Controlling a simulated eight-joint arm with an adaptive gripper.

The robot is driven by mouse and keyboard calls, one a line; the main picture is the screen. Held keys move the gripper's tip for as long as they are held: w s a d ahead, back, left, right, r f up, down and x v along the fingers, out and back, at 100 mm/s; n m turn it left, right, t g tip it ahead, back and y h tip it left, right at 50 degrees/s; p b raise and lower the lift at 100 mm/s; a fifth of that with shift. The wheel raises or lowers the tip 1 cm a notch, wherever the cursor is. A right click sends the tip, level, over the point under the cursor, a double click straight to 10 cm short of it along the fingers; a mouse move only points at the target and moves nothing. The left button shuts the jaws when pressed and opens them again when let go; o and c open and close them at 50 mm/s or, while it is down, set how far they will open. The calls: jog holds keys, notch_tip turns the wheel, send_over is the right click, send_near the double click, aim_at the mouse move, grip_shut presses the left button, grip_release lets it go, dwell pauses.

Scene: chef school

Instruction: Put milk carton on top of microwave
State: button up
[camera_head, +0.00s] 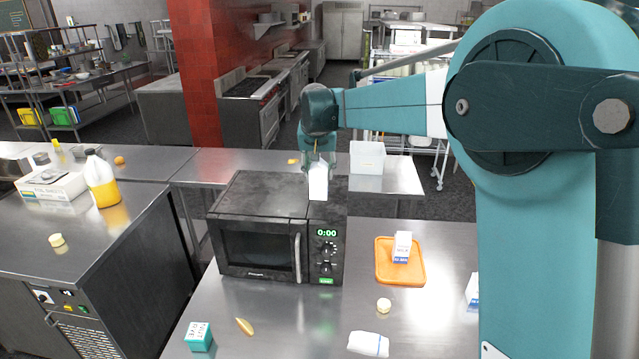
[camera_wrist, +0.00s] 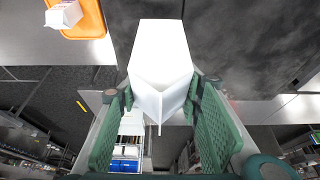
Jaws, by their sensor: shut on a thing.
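A white carton (camera_head: 318,184) is held in my gripper (camera_head: 319,160), upright over the right rear part of the black microwave (camera_head: 262,195). I cannot tell whether its base touches the microwave's top. In the wrist view the carton (camera_wrist: 160,50) is between the two green finger pads, which press on its sides. The microwave's dark top (camera_wrist: 245,45) shows to the right there. A second carton, with milk lettering (camera_head: 402,247), stands on an orange tray (camera_head: 384,273) right of the microwave; it also shows in the wrist view (camera_wrist: 62,15).
The steel table (camera_head: 290,325) holds a teal-and-white box (camera_head: 198,336), a yellow wedge (camera_head: 244,326), a round pale piece (camera_head: 384,305) and a white packet (camera_head: 368,343). A white bin (camera_head: 367,157) stands behind. The microwave's top left is clear.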

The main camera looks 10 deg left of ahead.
aim_at(320, 182)
jog(key=shift+f, duration=0.1)
jog(key=shift+f, duration=1.95)
jog(key=shift+f, duration=0.1)
jog(key=o, duration=1.1)
jog(key=v, duration=1.2)
jog(key=shift+s, duration=0.1)
jog(key=shift+d, duration=0.1)
